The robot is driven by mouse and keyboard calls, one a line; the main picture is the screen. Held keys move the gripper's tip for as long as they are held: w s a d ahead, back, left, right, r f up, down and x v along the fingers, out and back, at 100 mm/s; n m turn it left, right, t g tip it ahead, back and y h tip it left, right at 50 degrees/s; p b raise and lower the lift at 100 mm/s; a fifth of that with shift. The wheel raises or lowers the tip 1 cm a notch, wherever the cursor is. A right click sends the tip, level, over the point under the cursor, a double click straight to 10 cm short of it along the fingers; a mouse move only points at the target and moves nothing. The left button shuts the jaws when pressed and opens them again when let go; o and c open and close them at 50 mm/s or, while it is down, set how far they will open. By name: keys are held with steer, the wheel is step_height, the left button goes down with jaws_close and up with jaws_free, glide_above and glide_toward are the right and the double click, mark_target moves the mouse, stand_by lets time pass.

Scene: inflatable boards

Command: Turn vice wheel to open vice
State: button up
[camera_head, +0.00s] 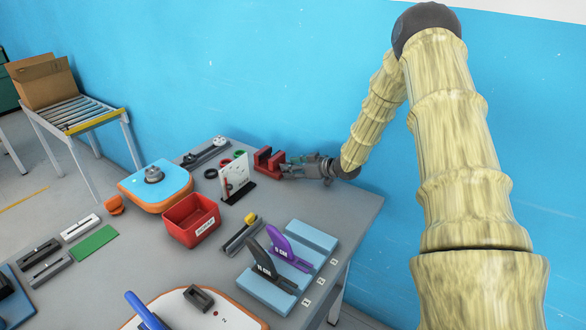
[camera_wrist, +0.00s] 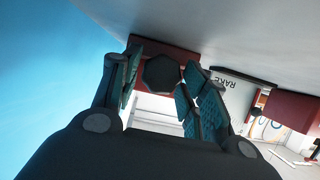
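The red vice (camera_head: 267,160) stands at the far right part of the grey table, near the blue wall. In the wrist view its red body (camera_wrist: 150,42) shows behind a dark, many-sided vice wheel (camera_wrist: 160,73). My gripper (camera_head: 287,166) is at the right side of the vice, reaching in from the right. In the wrist view my gripper (camera_wrist: 160,78) has its two fingers apart, one on each side of the wheel. I cannot tell whether the pads touch the wheel. The vice jaws are partly hidden by my fingers.
A white board on a black stand (camera_head: 236,177) is close to the vice's left. A red bin (camera_head: 191,220), a blue-and-orange board (camera_head: 156,186) and light-blue blocks with upright tools (camera_head: 312,236) stand nearer. The table's right edge is clear.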

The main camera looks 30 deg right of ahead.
steer(key=c, duration=0.5)
steer(key=shift+b, duration=0.35)
steer(key=n+b, duration=0.1)
steer(key=n+h+b, duration=0.1)
steer(key=shift+a+f+h+b, duration=0.15)
steer(key=shift+f+h+b, duration=0.1)
steer(key=shift+h+b, duration=0.1)
steer(key=n+t+b, duration=0.1)
steer(key=b, duration=0.1)
steer(key=shift+s+a+n+h+b, duration=0.1)
steer(key=shift+n+h+b, duration=0.25)
steer(key=shift+n, duration=0.05)
steer(key=shift+o, duration=0.2)
steer(key=n+t+h+b, duration=0.1)
steer(key=n+b, duration=0.1)
steer(key=b, duration=0.1)
steer(key=shift+s+r, duration=0.15)
stand_by(0.3)
